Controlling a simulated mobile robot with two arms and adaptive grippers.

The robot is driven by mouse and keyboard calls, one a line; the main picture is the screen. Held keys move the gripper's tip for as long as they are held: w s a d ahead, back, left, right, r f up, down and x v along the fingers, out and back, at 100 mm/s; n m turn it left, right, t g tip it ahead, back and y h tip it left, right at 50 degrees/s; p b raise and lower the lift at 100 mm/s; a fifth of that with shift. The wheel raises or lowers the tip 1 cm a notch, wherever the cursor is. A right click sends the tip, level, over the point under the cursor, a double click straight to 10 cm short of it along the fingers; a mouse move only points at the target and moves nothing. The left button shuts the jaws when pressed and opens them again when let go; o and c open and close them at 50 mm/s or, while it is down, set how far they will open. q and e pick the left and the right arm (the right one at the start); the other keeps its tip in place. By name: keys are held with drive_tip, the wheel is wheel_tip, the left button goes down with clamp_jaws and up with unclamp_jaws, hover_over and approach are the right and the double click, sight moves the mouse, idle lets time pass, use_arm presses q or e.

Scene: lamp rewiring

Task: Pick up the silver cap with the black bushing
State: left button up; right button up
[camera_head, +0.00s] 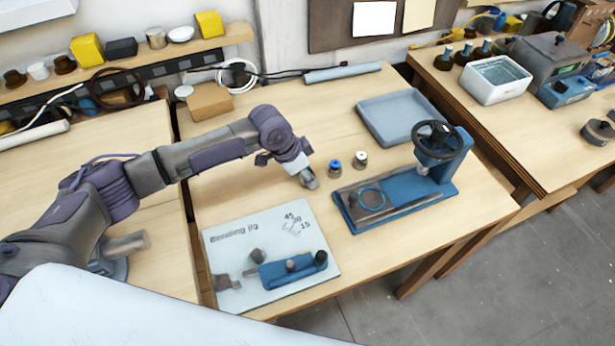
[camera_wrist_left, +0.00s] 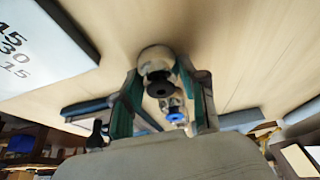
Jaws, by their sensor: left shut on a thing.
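My left gripper (camera_head: 307,177) points down over the middle table, left of the two other caps. In the left wrist view its fingers (camera_wrist_left: 163,95) are shut on the silver cap (camera_wrist_left: 154,57), whose black bushing (camera_wrist_left: 160,89) faces the camera. The held cap shows only partly in the head view, and I cannot tell whether it touches the table. A cap with a blue bushing (camera_head: 334,165) and a cap with a pale top (camera_head: 360,158) stand to the right. The blue bushing also shows beyond the held cap in the left wrist view (camera_wrist_left: 176,117). My right gripper is out of view.
The bending jig board (camera_head: 226,262) lies at the front of the table. A blue press (camera_head: 437,190) with a black handwheel stands to the right. A grey-blue tray (camera_head: 385,108) lies behind it. A cardboard box (camera_head: 210,102) sits at the back left.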

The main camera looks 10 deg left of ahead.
use_arm(q)
drive_tip(key=shift+c, duration=0.9)
drive_tip(key=shift+r, duration=0.1)
